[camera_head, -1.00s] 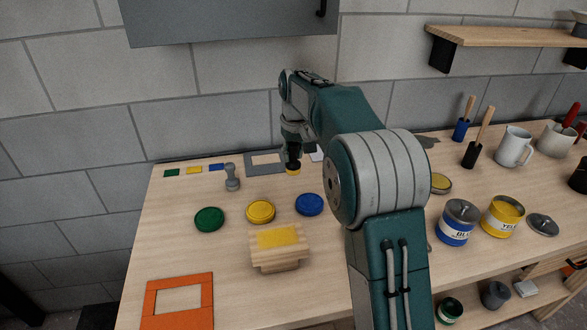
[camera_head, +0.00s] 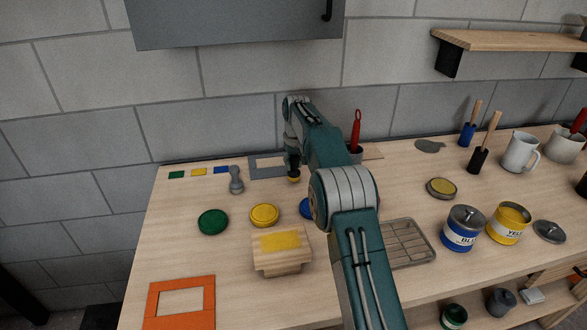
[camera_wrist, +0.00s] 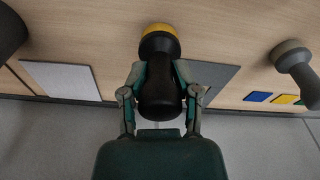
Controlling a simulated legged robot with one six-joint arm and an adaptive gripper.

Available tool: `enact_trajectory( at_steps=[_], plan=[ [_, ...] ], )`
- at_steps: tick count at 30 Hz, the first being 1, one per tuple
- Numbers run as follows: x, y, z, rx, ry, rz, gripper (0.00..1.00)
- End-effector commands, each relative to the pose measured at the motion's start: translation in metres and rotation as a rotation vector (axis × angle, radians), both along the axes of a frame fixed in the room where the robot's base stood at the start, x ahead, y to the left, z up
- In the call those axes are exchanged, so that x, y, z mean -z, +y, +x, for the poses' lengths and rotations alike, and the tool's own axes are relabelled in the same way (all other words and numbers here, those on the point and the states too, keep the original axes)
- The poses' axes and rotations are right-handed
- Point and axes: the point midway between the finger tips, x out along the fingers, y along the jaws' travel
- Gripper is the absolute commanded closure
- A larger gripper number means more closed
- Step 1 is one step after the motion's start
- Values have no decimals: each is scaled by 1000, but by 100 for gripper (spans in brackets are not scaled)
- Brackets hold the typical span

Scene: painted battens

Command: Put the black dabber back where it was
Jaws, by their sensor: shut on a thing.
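The black dabber (camera_wrist: 158,82) has a yellow-coated end and a dark body. In the wrist view my gripper (camera_wrist: 158,80) is shut on its body, with one finger on each side. In the head view my gripper (camera_head: 293,163) holds the dabber (camera_head: 294,179) at the back of the bench, near the grey frame (camera_head: 265,173). I cannot tell whether its yellow end touches the bench. A grey dabber (camera_head: 236,180) stands upright to the left; it also shows in the wrist view (camera_wrist: 293,62).
Green (camera_head: 213,222) and yellow (camera_head: 264,215) discs and a yellow-painted wooden block (camera_head: 282,248) lie in front. A blue disc is partly behind my arm. An orange frame (camera_head: 181,303) lies front left. A wire rack (camera_head: 407,243) and paint cans (camera_head: 463,229) are right.

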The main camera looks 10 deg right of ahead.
Motion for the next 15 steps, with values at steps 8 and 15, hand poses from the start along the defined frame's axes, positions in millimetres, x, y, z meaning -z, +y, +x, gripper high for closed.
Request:
enact_trajectory(
  at_steps=[8,15],
  plan=[
    [17,1,0,0,-1,-1,100],
    [19,1,0,0,0,0,29]
  ],
)
